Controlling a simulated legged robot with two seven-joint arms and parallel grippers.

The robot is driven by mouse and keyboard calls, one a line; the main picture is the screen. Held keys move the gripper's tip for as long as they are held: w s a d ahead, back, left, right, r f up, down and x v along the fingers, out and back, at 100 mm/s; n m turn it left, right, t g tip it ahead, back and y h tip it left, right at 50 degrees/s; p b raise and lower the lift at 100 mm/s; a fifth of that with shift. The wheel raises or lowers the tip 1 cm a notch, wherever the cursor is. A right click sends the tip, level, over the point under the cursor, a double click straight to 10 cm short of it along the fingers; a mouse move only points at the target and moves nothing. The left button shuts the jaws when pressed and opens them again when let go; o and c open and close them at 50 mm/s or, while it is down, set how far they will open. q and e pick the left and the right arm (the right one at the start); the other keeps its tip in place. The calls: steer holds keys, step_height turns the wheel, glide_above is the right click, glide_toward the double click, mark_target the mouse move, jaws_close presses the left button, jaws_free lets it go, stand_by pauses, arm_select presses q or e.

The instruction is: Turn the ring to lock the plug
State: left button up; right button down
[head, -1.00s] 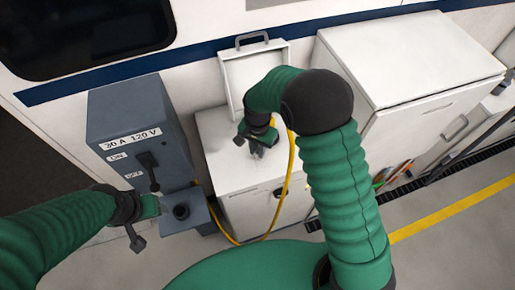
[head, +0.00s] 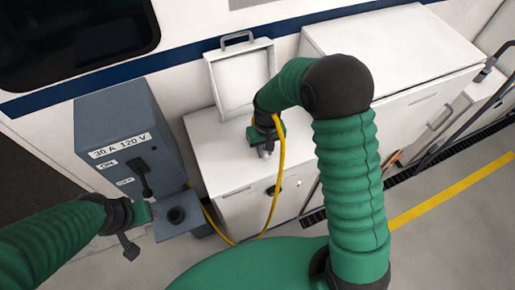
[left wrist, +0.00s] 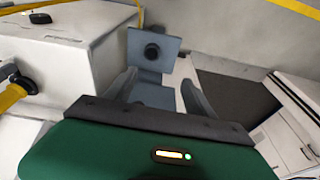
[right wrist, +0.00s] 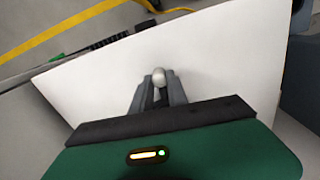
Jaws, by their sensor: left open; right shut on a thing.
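My right gripper (head: 265,150) hangs over the white cabinet, apart from the socket.
The grey power box (head: 120,120) with a black lever (head: 142,172) stands at left. The white cabinet (head: 205,135) has a raised lid (head: 240,80). Another cabinet (head: 400,50) stands at right.

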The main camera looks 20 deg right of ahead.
steer(key=d+n, duration=0.3)
steer(key=shift+s+p, duration=0.1)
steer(key=shift+p, duration=0.25)
steer(key=shift+w+d+n+p, duration=0.25)
steer(key=shift+d+n, duration=0.35)
steer(key=shift+n, duration=0.4)
steer(key=shift+w+d+n+p, duration=0.1)
steer(key=shift+w+d+n, duration=0.2)
steer(key=shift+d+n, duration=0.5)
steer(key=shift+a, duration=0.15)
steer(key=c, duration=1.5)
jaws_free()
steer(key=shift+o, duration=1)
steer(key=shift+w+r, duration=0.1)
steer(key=shift+r, duration=0.05)
